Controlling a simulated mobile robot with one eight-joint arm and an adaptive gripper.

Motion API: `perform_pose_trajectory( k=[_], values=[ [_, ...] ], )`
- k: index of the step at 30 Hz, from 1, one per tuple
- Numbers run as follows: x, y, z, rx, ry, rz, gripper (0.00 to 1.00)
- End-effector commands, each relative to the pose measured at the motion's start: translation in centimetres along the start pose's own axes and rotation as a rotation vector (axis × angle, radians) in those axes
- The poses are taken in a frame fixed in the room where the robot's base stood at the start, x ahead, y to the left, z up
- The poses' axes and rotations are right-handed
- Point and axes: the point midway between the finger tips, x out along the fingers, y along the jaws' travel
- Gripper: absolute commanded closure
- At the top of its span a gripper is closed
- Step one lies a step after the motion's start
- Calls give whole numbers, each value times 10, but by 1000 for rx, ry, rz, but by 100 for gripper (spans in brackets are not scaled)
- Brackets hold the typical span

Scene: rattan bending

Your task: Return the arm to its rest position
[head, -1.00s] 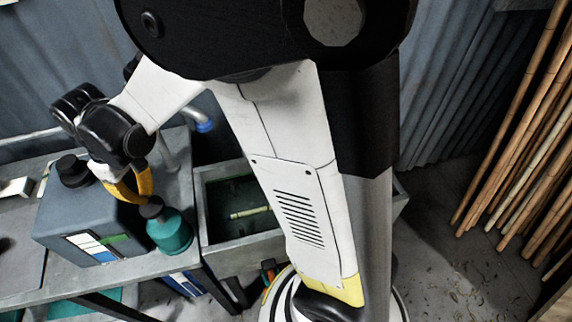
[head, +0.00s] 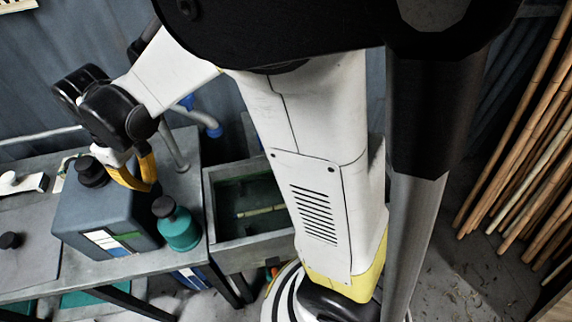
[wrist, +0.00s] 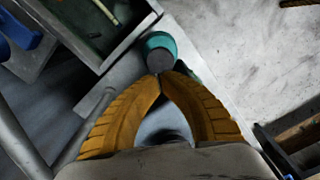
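My gripper (head: 146,186) is over the bench at the left of the head view, above the grey jug (head: 85,212) and just up and left of the teal bottle's cap. Its yellow ribbed fingers meet at their tips in the wrist view (wrist: 160,76), with an empty gap behind the tips, so it is shut on nothing. The teal bottle (head: 180,232) with a dark cap stands upright beside the jug. It also shows just beyond the fingertips in the wrist view (wrist: 160,42). My white arm reaches out bent to the left.
A metal sink (head: 225,252) with a light stick inside stands right of the bottle. The grey bench (head: 30,280) runs along the left, with a tap pipe (head: 175,148) behind. Several bamboo poles (head: 520,150) lean at the right. The floor (head: 450,250) before them is mostly clear.

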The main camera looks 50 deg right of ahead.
Motion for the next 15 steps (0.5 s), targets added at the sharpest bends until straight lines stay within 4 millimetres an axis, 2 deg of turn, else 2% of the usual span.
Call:
perform_pose_trajectory(
  k=[11, 15],
  values=[
    [1, 0, 0, 0, 0, 0, 100],
    [1, 2, 7, 18, 23, 6, 100]
  ],
)
